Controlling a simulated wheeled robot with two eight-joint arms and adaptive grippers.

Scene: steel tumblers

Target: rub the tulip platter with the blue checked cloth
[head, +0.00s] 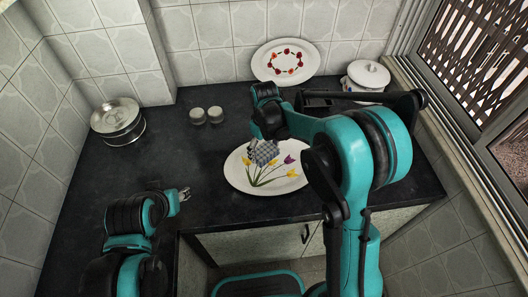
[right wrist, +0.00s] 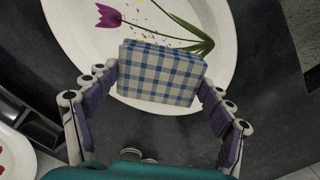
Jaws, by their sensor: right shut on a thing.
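The tulip platter (head: 236,178) is a white oval dish with yellow and purple tulips, lying near the counter's front edge. It fills the top of the right wrist view (right wrist: 75,55), with small orange-yellow specks beside the purple tulip. My right gripper (head: 262,140) is over the platter, shut on the folded blue checked cloth (right wrist: 160,75). The cloth (head: 264,153) is over the platter's upper middle; I cannot tell whether it touches. My left gripper (head: 183,194) is left of the platter, apart from it; its finger gap is too small to judge.
A white plate with a red pattern (head: 263,62) leans on the back wall. A white lidded pot (head: 368,74) stands at back right. Two small containers (head: 207,115) and a lidded steel pot (head: 118,119) stand left. The dark counter (head: 105,168) is clear at left centre.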

